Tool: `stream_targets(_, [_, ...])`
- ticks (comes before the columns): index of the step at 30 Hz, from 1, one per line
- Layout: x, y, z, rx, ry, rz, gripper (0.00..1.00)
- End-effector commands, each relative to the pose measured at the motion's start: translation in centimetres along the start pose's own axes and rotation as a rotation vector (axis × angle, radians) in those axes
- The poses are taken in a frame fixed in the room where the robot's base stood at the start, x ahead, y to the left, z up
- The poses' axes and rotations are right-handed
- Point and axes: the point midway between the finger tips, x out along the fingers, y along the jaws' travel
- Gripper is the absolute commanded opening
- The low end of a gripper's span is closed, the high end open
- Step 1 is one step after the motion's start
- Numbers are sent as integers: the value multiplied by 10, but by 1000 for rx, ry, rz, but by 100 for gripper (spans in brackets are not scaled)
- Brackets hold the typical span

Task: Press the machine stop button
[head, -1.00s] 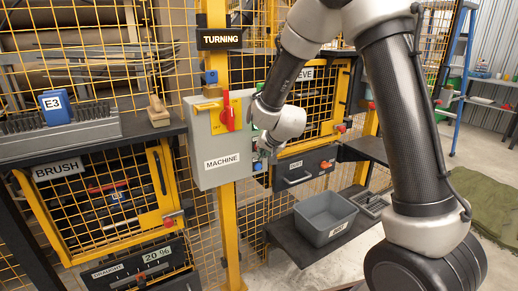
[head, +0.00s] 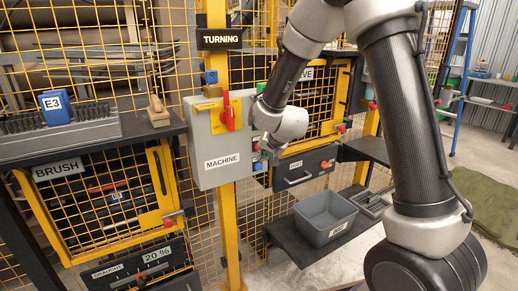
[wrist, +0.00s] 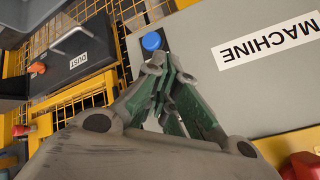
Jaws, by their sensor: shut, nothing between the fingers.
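The grey machine box (head: 215,143) hangs on the yellow post, with a MACHINE label and a red rotary handle (head: 229,117) on a yellow plate. A blue button (head: 258,166) sits low on a dark strip at the box's right edge; it also shows in the wrist view (wrist: 152,41). My gripper (head: 266,155) is shut and empty in front of this strip. In the wrist view, its fingertips (wrist: 158,64) are close to the blue button, on the side away from the box's lower edge. They hide part of the strip; no stop button is clearly visible, and contact is unclear.
A lit TURNING sign (head: 219,39) is above the box. The yellow mesh guard (head: 160,180) and BRUSH door stand left. A DUST drawer (head: 305,168) and grey bin (head: 325,217) are right, below my arm. A shelf (head: 90,145) with an E3 block is left.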

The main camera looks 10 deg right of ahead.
Motion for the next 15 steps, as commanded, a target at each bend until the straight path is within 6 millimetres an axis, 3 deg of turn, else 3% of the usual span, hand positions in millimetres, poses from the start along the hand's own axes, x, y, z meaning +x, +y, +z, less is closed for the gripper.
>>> stream_targets(15, [-9,6,6,-1,0,0,0])
